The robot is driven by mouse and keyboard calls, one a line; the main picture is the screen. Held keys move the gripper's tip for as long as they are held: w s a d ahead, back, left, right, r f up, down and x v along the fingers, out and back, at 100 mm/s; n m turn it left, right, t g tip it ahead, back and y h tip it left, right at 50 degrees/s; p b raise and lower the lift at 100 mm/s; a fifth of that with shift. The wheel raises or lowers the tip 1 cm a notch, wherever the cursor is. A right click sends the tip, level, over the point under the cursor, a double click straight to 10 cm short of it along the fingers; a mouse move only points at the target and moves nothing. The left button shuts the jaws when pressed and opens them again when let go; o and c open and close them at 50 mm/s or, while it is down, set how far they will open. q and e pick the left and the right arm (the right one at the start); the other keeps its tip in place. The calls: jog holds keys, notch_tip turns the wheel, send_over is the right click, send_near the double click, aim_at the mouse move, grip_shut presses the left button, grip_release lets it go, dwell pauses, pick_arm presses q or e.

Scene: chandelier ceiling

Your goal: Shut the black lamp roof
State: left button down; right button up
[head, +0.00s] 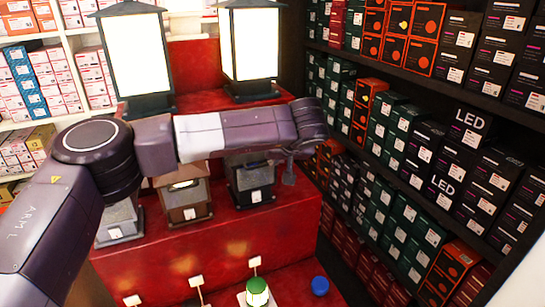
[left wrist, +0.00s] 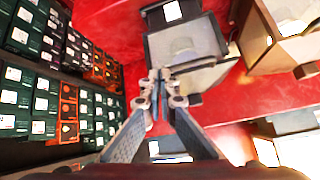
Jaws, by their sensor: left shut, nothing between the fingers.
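The black lamp (head: 251,184) stands on the red step in the head view, with a white tag on its base. My left arm crosses in front of it and hides its upper part, so I cannot tell the roof's angle there. My left gripper (head: 289,177) is at the lamp's right side. Its fingertips (left wrist: 159,77) are together and empty, close to the lamp; contact is unclear. My right gripper is not in view.
A brown lamp (head: 184,204) and a grey lamp (head: 119,220) stand left of the black one. Two large lit lamps (head: 136,55) (head: 249,42) stand behind. Box-filled shelves (head: 425,145) rise close on the right. A green-topped lantern (head: 257,291) and blue cap (head: 320,285) are below.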

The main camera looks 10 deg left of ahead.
pick_arm(q)
jog(key=shift+s+d+f, duration=0.1)
jog(key=shift+f, duration=0.5)
